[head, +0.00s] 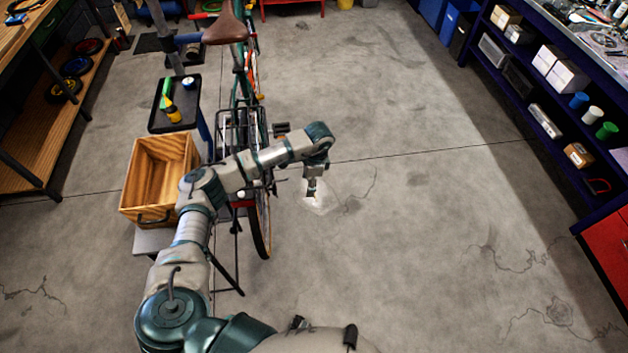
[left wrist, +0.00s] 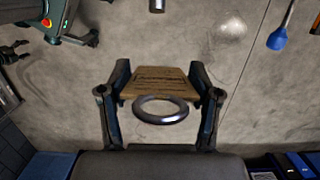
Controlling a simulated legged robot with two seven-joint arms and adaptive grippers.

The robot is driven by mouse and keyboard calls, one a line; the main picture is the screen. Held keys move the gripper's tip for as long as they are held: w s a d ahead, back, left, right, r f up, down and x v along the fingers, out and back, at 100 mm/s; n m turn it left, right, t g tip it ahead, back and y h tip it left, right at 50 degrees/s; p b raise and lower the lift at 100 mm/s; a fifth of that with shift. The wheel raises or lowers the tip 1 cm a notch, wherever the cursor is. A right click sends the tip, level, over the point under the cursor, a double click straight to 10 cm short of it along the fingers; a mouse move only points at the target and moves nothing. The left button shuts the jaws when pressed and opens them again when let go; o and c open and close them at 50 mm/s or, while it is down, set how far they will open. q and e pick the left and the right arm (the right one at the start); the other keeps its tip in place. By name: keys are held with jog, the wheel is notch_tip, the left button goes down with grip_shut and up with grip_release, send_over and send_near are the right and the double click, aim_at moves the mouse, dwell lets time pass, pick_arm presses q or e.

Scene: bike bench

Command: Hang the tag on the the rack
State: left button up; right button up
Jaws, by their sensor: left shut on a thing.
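My left gripper (head: 311,192) hangs over open floor to the right of the bicycle, pointing down. In the left wrist view its two fingers (left wrist: 160,82) are shut on the sides of a brown tag (left wrist: 158,83) with dark printing. A grey metal ring (left wrist: 160,110) is on the tag's near edge, clear of the fingers. In the head view the tag is too small to make out. The bicycle's black rear rack (head: 226,117) is left of the gripper, partly hidden behind my left arm.
A wooden crate (head: 128,190) and a small black tray (head: 158,123) with tools stand left of the bicycle (head: 263,222). A wooden bench (head: 40,150) is at far left. Blue shelving (head: 560,140) lines the right side. The floor between is clear.

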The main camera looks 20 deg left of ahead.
pick_arm(q)
jog(key=s+a, duration=0.4)
jog(key=a, duration=0.1)
jog(key=shift+a+f, duration=0.4)
jog(key=shift+f, duration=0.05)
jog(key=shift+p, duration=0.3)
jog(key=shift+a+f, duration=0.15)
jog(key=shift+a, duration=0.05)
dwell(0.4)
jog(key=o, duration=1.1)
jog(key=shift+o, duration=0.2)
